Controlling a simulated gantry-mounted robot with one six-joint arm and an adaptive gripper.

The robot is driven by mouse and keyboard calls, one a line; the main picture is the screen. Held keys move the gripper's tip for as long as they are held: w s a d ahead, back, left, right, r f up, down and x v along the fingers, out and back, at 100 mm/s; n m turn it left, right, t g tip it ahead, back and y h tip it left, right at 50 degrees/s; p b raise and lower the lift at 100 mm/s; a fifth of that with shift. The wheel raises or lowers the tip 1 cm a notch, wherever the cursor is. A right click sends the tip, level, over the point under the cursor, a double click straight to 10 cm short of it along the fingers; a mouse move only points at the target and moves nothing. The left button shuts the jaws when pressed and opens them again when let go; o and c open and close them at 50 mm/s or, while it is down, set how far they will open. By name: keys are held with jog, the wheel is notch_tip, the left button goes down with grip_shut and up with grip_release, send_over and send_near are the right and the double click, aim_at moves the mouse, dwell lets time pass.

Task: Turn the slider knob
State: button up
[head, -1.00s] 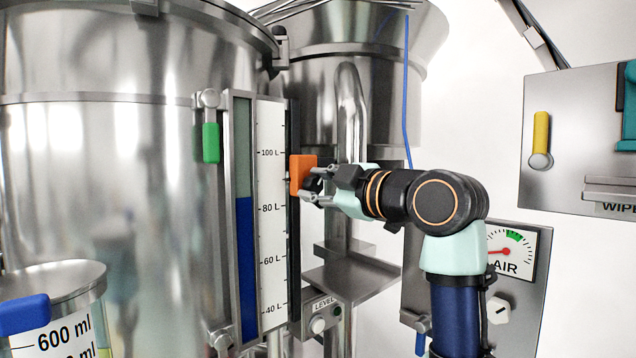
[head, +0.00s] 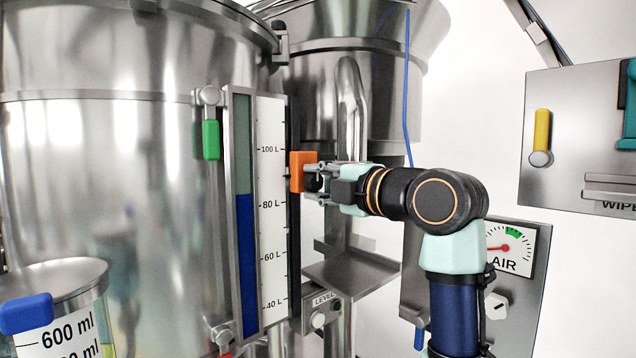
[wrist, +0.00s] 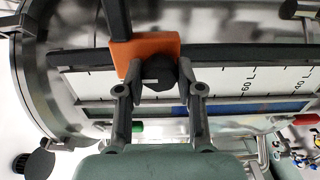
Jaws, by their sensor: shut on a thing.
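The orange slider (head: 302,172) sits on the dark vertical rail beside the litre scale (head: 270,215), between the 80 L and 100 L marks. It also shows in the wrist view (wrist: 146,50). Its round black knob (wrist: 160,76) stands out from the slider towards me. My gripper (head: 316,183) comes from the right, and in the wrist view its two fingers (wrist: 158,82) lie on either side of the knob. The gripper is shut on the knob. In the head view the knob is mostly hidden by the fingers.
The sight tube (head: 245,250) with blue liquid runs beside the scale. A green-handled valve (head: 210,140) is to its left. A metal shelf (head: 352,273) and a LEVEL box (head: 318,312) lie below my gripper. A pipe (head: 350,110) stands behind it.

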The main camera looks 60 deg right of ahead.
dwell(0.4)
jog(key=o, duration=1.2)
jog(key=v, duration=1.2)
